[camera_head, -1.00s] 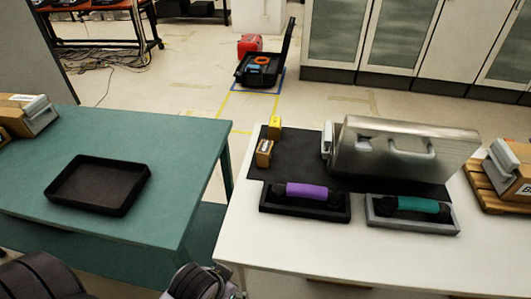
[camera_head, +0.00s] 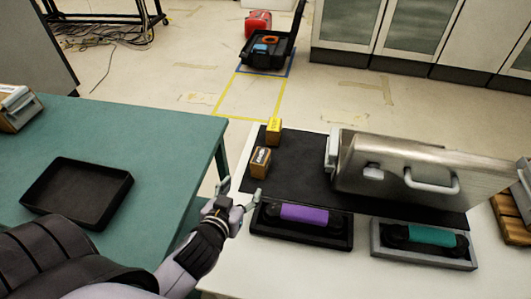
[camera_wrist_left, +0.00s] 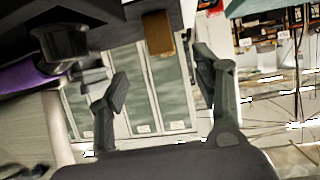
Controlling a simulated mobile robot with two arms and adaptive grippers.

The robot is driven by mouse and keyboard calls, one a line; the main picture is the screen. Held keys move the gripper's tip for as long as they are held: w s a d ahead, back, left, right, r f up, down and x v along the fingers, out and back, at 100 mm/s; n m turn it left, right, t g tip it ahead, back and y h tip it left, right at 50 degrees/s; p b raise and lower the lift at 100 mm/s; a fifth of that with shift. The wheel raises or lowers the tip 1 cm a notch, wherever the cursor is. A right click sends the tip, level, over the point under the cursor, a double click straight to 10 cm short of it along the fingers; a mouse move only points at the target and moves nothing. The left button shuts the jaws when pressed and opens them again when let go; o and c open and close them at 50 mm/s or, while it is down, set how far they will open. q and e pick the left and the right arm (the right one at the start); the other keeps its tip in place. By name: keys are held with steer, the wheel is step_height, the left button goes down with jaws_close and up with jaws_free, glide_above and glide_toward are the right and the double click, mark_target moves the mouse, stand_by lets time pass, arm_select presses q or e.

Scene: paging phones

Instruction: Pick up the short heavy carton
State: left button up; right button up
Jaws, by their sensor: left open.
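Two small cartons stand on the black mat (camera_head: 305,170) on the white table. The nearer carton (camera_head: 260,163) is brown with a pale label. The farther carton (camera_head: 274,131) is yellow with a dark mark. I cannot read the labels or tell which carton is the heavy one. My left gripper (camera_head: 240,190) is open and empty, just short of the mat's near left corner and of the brown carton. In the left wrist view the open fingers (camera_wrist_left: 160,78) show below a brown carton (camera_wrist_left: 158,33), with a gap between. My right gripper is not in view.
A silver case (camera_head: 400,165) stands right of the cartons. Black and grey trays with a purple handle (camera_head: 303,213) and a teal handle (camera_head: 418,235) lie along the near side.

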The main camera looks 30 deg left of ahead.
mark_target(257, 167)
arm_select(q)
steer(key=x, duration=0.2)
steer(key=p+x, duration=0.1)
steer(key=x, duration=0.4)
steer(key=shift+r, duration=0.35)
steer(key=x, duration=0.3)
steer(key=shift+w+f+p, duration=0.1)
steer(key=shift+f+p, duration=0.05)
steer(key=shift+p, duration=0.15)
steer(key=shift+w+a+f, duration=0.1)
steer(key=shift+w+f, duration=0.15)
steer(key=shift+w, duration=0.75)
steer(key=p+x, duration=0.1)
steer(key=x, duration=0.2)
steer(key=shift+w+a, duration=0.15)
steer(key=shift+w, duration=0.1)
steer(key=shift+w+f, duration=0.2)
steer(key=shift+w, duration=0.2)
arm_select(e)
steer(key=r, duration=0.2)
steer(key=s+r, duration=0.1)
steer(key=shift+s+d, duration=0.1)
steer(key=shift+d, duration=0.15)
arm_select(q)
steer(key=shift+c, duration=0.4)
